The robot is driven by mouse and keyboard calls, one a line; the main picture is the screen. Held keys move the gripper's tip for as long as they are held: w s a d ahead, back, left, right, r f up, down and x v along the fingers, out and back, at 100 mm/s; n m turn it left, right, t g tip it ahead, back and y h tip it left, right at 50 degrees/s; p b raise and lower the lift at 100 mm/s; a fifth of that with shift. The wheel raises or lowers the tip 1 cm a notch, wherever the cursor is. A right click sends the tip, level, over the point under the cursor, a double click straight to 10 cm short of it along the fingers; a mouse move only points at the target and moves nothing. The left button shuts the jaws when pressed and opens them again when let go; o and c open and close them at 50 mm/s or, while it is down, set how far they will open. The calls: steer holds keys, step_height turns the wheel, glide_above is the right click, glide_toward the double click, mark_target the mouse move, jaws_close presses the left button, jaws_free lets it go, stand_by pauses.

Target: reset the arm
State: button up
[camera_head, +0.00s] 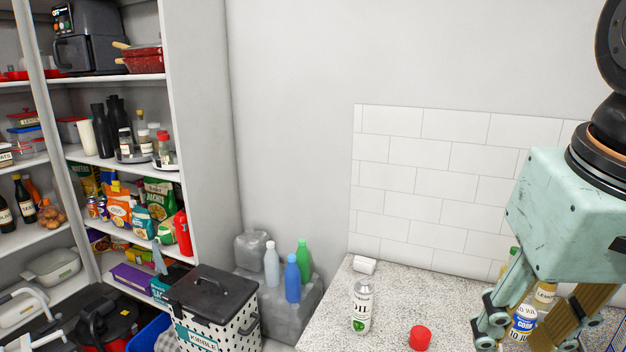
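My gripper (532,335) hangs at the right edge of the view, over the speckled counter (392,308). Its mint-green body sits above the fingers, which point down and are spread apart, so it looks open. A small can with a blue and white corn label (523,321) and another labelled container (545,294) show between the fingers. They look to be behind the gripper on the counter, not held. The lower ends of the fingers reach the bottom edge of the frame, so the tips are partly cut off.
On the counter stand a white oil can (361,306), a red cap-like object (420,338) and a small white block (364,265). A dotted kibble bin (212,312) and full shelves (118,163) are further left.

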steer(key=shift+n+t+y, duration=0.3)
steer(key=shift+n+t, duration=0.3)
steer(key=shift+n, duration=0.2)
steer(key=shift+s+a+f+b, duration=0.25)
steer(key=shift+s+a+f, duration=0.45)
steer(key=shift+s, duration=0.2)
steer(key=shift+s+a+f+b, duration=0.25)
steer(key=shift+s+a+f, duration=0.4)
steer(key=shift+s, duration=0.25)
